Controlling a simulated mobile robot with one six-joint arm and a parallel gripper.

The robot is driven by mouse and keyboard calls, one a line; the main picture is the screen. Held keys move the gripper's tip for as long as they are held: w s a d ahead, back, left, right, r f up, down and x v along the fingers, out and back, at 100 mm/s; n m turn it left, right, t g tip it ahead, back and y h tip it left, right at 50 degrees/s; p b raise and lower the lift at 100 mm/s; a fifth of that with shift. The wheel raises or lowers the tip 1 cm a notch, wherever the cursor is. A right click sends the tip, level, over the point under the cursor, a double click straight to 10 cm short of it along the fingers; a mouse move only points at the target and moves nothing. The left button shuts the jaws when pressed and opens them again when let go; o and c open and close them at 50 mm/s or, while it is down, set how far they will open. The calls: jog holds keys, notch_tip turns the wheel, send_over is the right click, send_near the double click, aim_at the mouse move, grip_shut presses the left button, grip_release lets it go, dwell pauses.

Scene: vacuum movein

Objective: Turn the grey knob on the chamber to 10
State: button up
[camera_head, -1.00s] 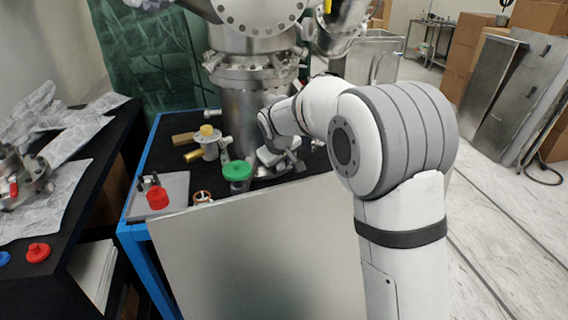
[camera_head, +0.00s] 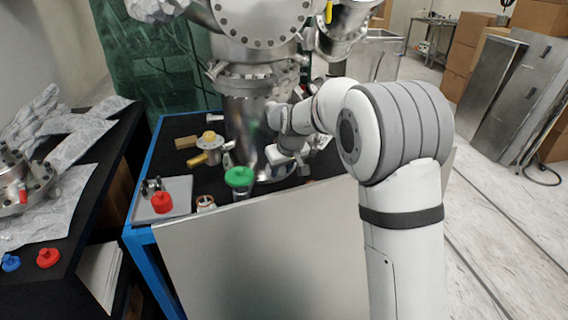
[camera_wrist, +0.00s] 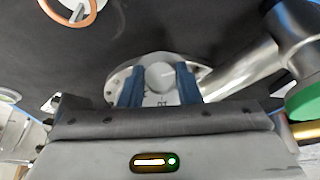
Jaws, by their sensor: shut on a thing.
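The steel chamber (camera_head: 245,128) stands upright on the black-topped bench in the head view. My gripper (camera_head: 285,168) is low at the right side of its base. In the wrist view a pale grey round knob (camera_wrist: 160,76) sits between the two blue fingers of my gripper (camera_wrist: 158,84), with a round metal flange (camera_wrist: 122,78) behind it. The fingers are shut on the knob, one on each side. Small dark marks show below the knob, but I cannot read the number. In the head view the knob is hidden by my gripper.
A green handwheel (camera_head: 239,176) stands just left of my gripper and also shows at the wrist view's right edge (camera_wrist: 305,100). A brass-and-steel valve (camera_head: 208,146) and a tray (camera_head: 180,188) with a red cap (camera_head: 162,202) are further left. A copper ring (camera_wrist: 70,10) lies nearby.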

jog(key=shift+w+d+r+m+g+y+b, duration=0.15)
jog(key=shift+w+m+g+y+b, duration=0.1)
jog(key=shift+m+y, duration=0.25)
jog(key=shift+w+d+f+m+g+y+b, duration=0.1)
jog(key=shift+m+g+y+b, duration=0.15)
jog(key=shift+y, duration=0.35)
jog(key=shift+d+m+g+y+b, duration=0.2)
jog(key=shift+m+g+y+b, duration=0.1)
jog(key=shift+m+y+b, duration=0.85)
jog(key=shift+d+m+y+b, duration=0.1)
jog(key=shift+m+y+b, duration=0.8)
jog(key=shift+y+b, duration=0.3)
jog(key=shift+m+y+b, duration=0.6)
jog(key=shift+m+y, duration=0.1)
jog(key=shift+y, duration=0.15)
jog(key=o, duration=1)
jog(key=shift+f+g, duration=0.25)
jog(key=shift+g, duration=0.05)
jog(key=shift+c, duration=0.2)
jog(key=shift+s, duration=0.1)
jog(key=w+p+v, duration=0.1)
jog(key=v, duration=0.6)
jog(key=shift+s+d+r, duration=0.2)
jog(key=shift+s+d, duration=0.15)
jog(key=shift+s, duration=0.15)
